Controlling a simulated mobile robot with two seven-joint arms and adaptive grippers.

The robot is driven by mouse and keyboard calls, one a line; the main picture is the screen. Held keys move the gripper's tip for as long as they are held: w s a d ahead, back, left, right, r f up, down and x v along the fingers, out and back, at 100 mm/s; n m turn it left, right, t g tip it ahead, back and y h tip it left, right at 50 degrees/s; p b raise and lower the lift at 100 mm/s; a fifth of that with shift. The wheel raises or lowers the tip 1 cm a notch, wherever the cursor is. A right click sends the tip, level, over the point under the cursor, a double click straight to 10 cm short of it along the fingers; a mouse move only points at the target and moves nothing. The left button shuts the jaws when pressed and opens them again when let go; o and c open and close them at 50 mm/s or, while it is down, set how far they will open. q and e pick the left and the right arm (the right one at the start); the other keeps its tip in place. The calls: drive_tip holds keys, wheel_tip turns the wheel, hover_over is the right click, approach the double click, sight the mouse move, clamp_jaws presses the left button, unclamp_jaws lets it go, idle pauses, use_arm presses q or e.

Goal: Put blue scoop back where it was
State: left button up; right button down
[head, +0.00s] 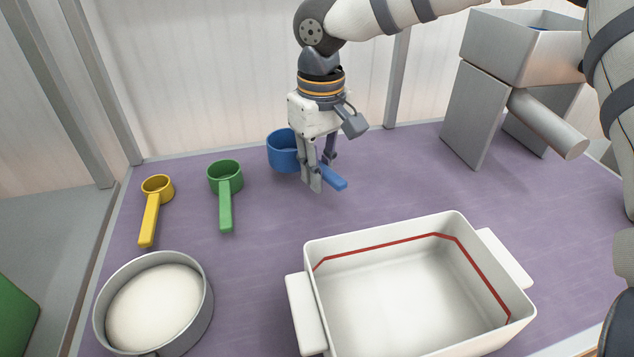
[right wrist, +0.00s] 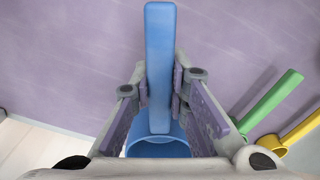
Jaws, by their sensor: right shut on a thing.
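The blue scoop (head: 284,150) is at the back of the purple table, right of the green scoop (head: 225,187). My right gripper (head: 322,180) points down and is shut on the blue scoop's handle. In the right wrist view the blue handle (right wrist: 160,60) runs between the two fingers, with the cup (right wrist: 158,146) partly hidden by the gripper base. Whether the scoop touches the table or hovers just above it, I cannot tell. My left gripper is not in view.
A yellow scoop (head: 151,209) lies left of the green one. A round pan of white powder (head: 155,308) is at front left. A white box with a red line (head: 457,227) stands in front. A grey hopper stand (head: 474,116) is at back right. Purple table between is clear.

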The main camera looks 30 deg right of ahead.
sight(319, 201)
drive_tip(key=shift+w+f, duration=0.1)
drive_tip(key=shift+f, duration=1.85)
drive_tip(key=c, duration=1.6)
unclamp_jaws()
drive_tip(key=shift+o, duration=0.2)
wheel_tip(319, 201, up, 12)
drive_tip(key=shift+d+r, duration=0.1)
drive_tip(key=shift+r, duration=0.15)
